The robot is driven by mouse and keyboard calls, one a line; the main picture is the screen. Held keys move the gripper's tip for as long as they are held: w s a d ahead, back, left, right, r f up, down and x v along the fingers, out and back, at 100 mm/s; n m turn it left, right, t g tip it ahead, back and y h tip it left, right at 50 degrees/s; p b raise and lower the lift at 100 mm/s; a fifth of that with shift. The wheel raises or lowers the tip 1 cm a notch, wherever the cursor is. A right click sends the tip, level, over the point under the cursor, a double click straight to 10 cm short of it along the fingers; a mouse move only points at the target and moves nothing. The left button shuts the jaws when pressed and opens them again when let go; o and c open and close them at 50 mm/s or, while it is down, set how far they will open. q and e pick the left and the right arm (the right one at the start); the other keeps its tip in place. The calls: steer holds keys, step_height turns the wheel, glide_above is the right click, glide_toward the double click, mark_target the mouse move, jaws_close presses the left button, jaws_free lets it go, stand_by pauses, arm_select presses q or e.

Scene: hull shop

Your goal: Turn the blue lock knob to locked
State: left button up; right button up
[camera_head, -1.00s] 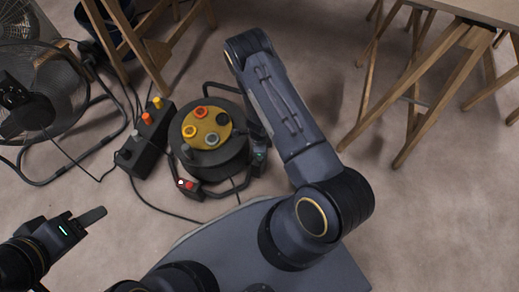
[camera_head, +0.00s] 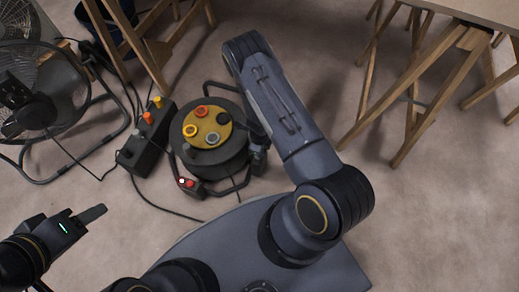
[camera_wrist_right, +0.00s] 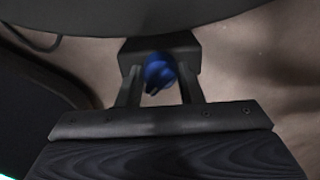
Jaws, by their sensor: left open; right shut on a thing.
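The blue lock knob (camera_wrist_right: 157,68) shows in the right wrist view, in front of a dark box (camera_wrist_right: 185,48). My right gripper (camera_wrist_right: 160,77) has one finger on each side of the knob and is shut on it. The knob is blurred, so I cannot read its angle or any lock mark. In the head view my right arm hides most of this spot, at the right side of the cable reel (camera_head: 236,160). My left gripper (camera_head: 100,211) is open and empty over the floor at the lower left, seen nearly edge-on.
The reel's yellow face (camera_head: 207,116) carries several coloured sockets. A black box with orange and yellow knobs (camera_head: 142,145) and a small box with a red button (camera_head: 190,187) are beside it. A fan (camera_head: 50,95), cables and wooden trestles (camera_head: 420,95) stand around.

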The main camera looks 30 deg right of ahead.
steer(key=o, duration=1)
steer(key=shift+c, duration=0.2)
step_height(320, 180, up, 7)
steer(key=p, duration=0.3)
steer(key=shift+r, duration=0.4)
